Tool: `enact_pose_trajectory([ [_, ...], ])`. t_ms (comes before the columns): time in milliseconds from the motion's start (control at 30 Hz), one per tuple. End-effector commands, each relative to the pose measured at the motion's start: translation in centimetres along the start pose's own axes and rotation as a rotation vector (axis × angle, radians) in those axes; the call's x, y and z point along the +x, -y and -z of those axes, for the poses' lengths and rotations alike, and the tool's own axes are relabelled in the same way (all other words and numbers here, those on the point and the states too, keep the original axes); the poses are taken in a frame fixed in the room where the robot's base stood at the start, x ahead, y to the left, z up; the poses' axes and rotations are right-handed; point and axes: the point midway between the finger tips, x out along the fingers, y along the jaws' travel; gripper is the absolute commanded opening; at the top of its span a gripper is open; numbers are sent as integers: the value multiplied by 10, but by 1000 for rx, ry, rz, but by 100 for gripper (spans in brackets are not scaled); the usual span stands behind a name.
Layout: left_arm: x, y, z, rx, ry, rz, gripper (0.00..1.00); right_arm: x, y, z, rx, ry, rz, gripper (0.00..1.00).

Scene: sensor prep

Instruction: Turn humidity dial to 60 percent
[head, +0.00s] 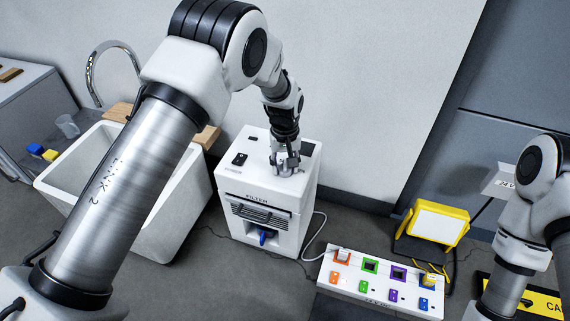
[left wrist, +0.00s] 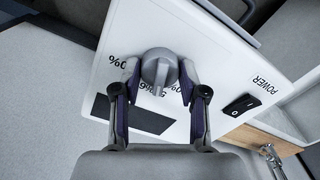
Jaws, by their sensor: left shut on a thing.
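The white dehumidifier box (head: 267,195) stands on the floor, marked FILTER on its front. Its humidity dial (left wrist: 158,70) is a round grey knob with a raised grip bar, on the box's top panel. Percent labels are printed around it, partly hidden by my fingers. My left gripper (head: 286,165) reaches down onto the box top. In the left wrist view its two fingers (left wrist: 158,84) are on either side of the dial, shut on it. I cannot read the dial's exact setting. My right arm shows at the right edge; its gripper is not visible.
A black POWER switch (left wrist: 240,106) and a dark display panel (left wrist: 140,115) are on the box top. A white sink (head: 90,165) stands to the left. A white board with coloured sockets (head: 372,294) and a yellow work lamp (head: 437,222) are on the right.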

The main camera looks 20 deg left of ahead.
Motion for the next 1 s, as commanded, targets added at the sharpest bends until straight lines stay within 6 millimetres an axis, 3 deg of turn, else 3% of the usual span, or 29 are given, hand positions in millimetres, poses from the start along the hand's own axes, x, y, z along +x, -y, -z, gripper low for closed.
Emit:
enact_pose_trajectory([
  [367, -4, 0, -2, 136, 6, 2, 8, -32, 0, 0, 0, 0, 0, 40],
  [700, -4, 1, -2, 402, 6, 1, 8, -72, 0, 0, 0, 0, 0, 40],
  [1000, -1, 0, -2, 600, 6, 0, 8, -92, 1, 0, 0, 0, 0, 40],
])
